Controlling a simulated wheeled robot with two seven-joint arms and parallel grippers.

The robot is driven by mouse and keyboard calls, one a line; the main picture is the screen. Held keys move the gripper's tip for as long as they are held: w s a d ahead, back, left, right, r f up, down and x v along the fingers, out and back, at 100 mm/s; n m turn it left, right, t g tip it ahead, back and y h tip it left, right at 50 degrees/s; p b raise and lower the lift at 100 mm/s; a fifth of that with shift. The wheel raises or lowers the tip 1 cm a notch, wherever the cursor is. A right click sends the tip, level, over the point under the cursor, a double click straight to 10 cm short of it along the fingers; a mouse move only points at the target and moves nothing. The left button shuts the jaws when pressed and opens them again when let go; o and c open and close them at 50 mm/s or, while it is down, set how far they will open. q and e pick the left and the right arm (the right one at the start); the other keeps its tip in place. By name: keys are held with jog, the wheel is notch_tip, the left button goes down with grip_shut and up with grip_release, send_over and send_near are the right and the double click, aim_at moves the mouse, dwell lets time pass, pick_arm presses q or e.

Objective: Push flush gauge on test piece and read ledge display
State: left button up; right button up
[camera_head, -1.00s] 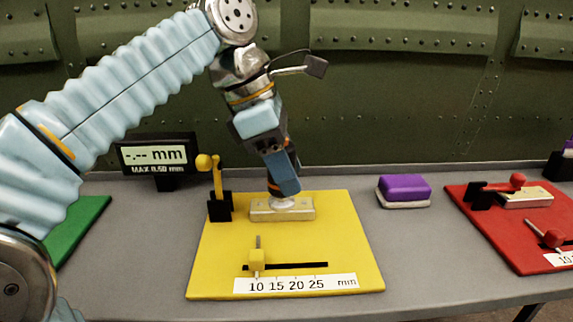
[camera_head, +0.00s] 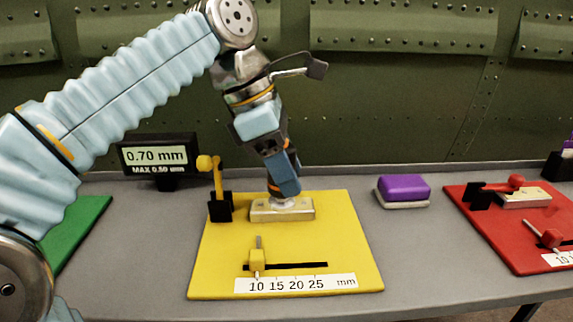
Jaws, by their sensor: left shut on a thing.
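My left gripper (camera_head: 284,180) points down over the yellow board and is shut on the flush gauge (camera_head: 287,191), a dark blue-grey body with an orange band. The gauge's lower end meets the metal test piece (camera_head: 262,211), a pale block with a rivet-like bump near its middle, largely covered by the gauge. The gauge leans slightly. The ledge display (camera_head: 156,156) stands at the back left and reads "0.70 mm", with "MAX 0.50 mm" below. My right gripper is not in view.
The yellow board (camera_head: 215,265) carries a yellow-handled clamp (camera_head: 217,185) and a slider with a 10–25 mm scale (camera_head: 295,284). A purple block (camera_head: 403,187) lies to the right. A red board (camera_head: 500,240) and a green board (camera_head: 82,228) flank it. Grey table shows between them.

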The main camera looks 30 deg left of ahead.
pick_arm(q)
jog(key=shift+f, duration=0.1)
dwell(0.3)
notch_tip(320, 180, up, 2)
jog(key=shift+r+p, duration=0.15)
jog(key=shift+p, duration=0.85)
jog(key=shift+r, duration=2.45)
